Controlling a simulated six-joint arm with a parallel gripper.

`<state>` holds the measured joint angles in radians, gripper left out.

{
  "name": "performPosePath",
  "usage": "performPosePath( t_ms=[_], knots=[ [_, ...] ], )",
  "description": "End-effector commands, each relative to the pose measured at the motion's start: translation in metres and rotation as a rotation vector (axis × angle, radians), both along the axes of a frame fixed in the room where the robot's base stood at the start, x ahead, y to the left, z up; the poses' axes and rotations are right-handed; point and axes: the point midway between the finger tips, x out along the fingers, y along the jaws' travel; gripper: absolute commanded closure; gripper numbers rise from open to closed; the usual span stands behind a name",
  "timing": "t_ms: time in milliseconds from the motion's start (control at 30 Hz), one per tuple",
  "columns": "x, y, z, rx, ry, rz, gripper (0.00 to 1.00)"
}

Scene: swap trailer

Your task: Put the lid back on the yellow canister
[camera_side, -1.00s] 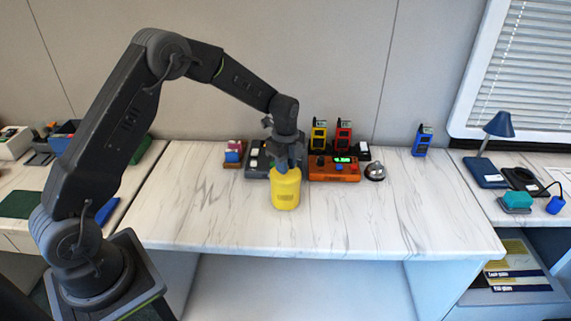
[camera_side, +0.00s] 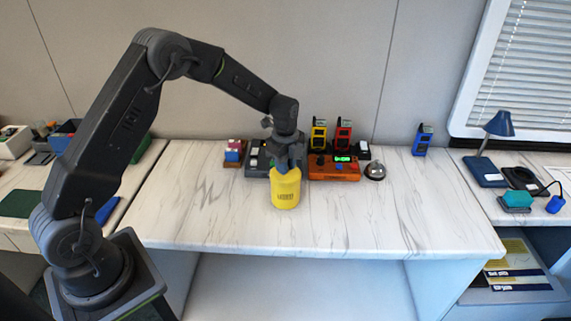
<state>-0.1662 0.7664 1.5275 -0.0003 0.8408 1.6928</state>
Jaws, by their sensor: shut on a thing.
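The yellow canister (camera_side: 286,192) stands upright on the marble-look bench top (camera_side: 370,220), near its middle. My gripper (camera_side: 284,167) points down right at the top of the canister. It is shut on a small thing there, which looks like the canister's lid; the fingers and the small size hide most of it. I cannot tell whether the lid is seated or slightly above the rim.
Behind the canister are a dark grey device (camera_side: 256,164), an orange box with a green display (camera_side: 335,167) and a silver bell (camera_side: 375,170). Yellow (camera_side: 318,137), red (camera_side: 343,136) and blue (camera_side: 422,140) handhelds stand at the back. The bench's front and right are clear.

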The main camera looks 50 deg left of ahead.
Motion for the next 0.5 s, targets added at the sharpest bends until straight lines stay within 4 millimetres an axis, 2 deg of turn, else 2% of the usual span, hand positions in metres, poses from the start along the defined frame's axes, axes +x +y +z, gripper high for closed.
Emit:
performPosePath(
  t_ms=[267, 300, 500],
  knots=[
    [0.0002, 0.0, -0.0001, 0.0, 0.0, 0.0, 1.0],
    [0.0002, 0.0, -0.0001, 0.0, 0.0, 0.0, 0.77],
    [0.0002, 0.0, -0.0001, 0.0, 0.0, 0.0, 0.58]
  ],
)
